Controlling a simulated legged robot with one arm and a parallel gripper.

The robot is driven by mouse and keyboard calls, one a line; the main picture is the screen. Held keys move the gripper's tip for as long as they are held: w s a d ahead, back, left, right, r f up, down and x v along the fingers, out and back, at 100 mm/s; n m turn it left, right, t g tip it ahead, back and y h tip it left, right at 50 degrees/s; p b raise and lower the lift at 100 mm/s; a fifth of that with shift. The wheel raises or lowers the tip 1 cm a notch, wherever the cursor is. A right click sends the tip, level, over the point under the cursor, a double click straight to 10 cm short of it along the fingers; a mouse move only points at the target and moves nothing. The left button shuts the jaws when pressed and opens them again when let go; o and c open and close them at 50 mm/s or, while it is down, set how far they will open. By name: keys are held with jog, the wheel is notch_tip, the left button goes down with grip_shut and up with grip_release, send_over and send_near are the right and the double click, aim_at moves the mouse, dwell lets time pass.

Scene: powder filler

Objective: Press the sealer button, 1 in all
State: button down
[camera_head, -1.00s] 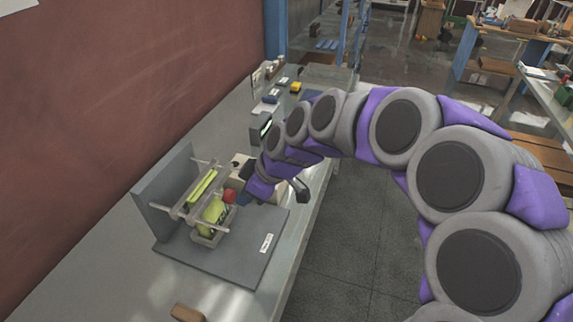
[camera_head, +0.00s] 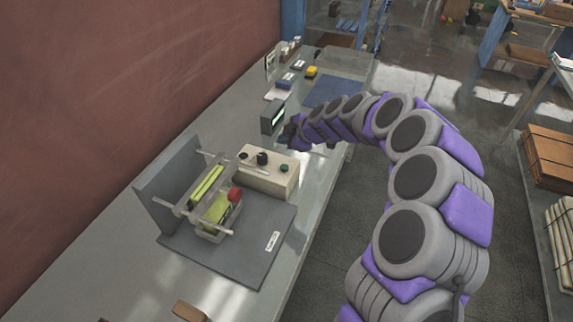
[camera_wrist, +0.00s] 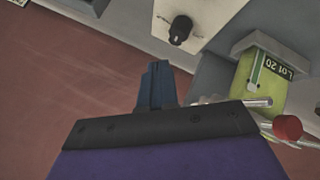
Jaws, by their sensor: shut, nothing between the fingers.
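The sealer's beige control box (camera_head: 258,178) stands on the bench behind the clear sealing frame. A red ball-shaped knob (camera_head: 234,194) sits on the frame near the yellow-green pouch (camera_head: 220,214). In the wrist view the black knob (camera_wrist: 180,30), the red knob (camera_wrist: 288,128) and the pouch with a "LOT 20" label (camera_wrist: 262,88) show. My gripper (camera_wrist: 157,75) is shut and empty, apart from the box. In the head view its tips are not clear at the arm's far end.
A grey upright plate (camera_head: 168,185) and grey base (camera_head: 235,258) surround the frame. A dark display (camera_head: 272,117) stands behind the control box, near my arm. A brown block (camera_head: 188,311) lies at the near bench edge. A reddish wall (camera_head: 110,90) runs along the left.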

jog(key=shift+d, duration=0.15)
send_over(286, 168)
notch_tip(286, 168, down, 7)
jog(key=shift+f+b, duration=0.2)
jog(key=shift+b, duration=0.1)
jog(key=shift+f+b, duration=0.7)
jog(key=shift+b, duration=0.25)
jog(key=shift+s+f+b, duration=0.1)
jog(key=shift+f+b, duration=0.75)
jog(key=shift+b, duration=1.1)
dwell(2.2)
jog(key=shift+r, duration=0.95)
